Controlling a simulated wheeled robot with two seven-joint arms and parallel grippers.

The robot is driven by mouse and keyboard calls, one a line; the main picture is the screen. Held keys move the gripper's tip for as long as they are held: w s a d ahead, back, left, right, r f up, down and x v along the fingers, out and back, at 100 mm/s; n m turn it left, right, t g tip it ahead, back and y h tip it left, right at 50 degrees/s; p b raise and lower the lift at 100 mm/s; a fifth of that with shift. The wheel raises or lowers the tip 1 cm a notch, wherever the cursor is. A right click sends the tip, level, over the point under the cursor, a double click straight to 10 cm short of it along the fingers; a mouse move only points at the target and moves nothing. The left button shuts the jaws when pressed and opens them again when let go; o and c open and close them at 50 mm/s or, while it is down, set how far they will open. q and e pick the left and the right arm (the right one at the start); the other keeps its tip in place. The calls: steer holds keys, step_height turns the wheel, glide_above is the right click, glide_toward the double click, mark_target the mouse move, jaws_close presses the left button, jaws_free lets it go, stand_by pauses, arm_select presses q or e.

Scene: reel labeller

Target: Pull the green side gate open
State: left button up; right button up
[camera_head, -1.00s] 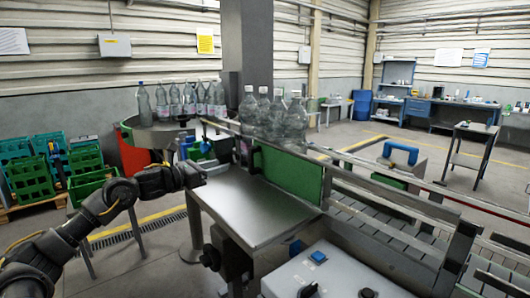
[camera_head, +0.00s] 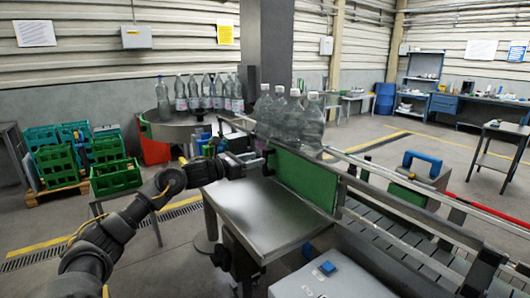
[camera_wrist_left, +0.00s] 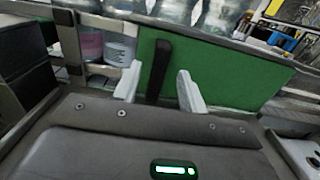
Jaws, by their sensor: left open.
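The green side gate (camera_head: 308,183) stands upright along the conveyor's near side, above the steel table; it looks closed. In the left wrist view the green panel (camera_wrist_left: 225,75) fills the upper middle. Its black upright handle (camera_wrist_left: 158,70) stands near the panel's left end. My left gripper (camera_head: 264,158) is at that end of the gate. In the left wrist view its two pale fingers (camera_wrist_left: 158,90) are open, one on each side of the handle, with gaps showing on both sides. My right gripper is not in view.
Clear bottles (camera_head: 290,118) stand on the conveyor behind the gate. More bottles (camera_head: 207,95) stand on the round table at the left. The steel table (camera_head: 262,215) below the gate is bare. A grey box with a blue button (camera_head: 326,267) is at the front.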

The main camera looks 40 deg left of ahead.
mark_target(264, 156)
arm_select(q)
steer(key=p+x, duration=0.1)
steer(key=x, duration=0.3)
steer(key=shift+r, duration=0.15)
steer(key=shift+w+d+p, duration=0.1)
steer(key=shift+w+p, duration=0.3)
steer(key=shift+w, duration=0.05)
steer(key=shift+c, duration=0.4)
jaws_close()
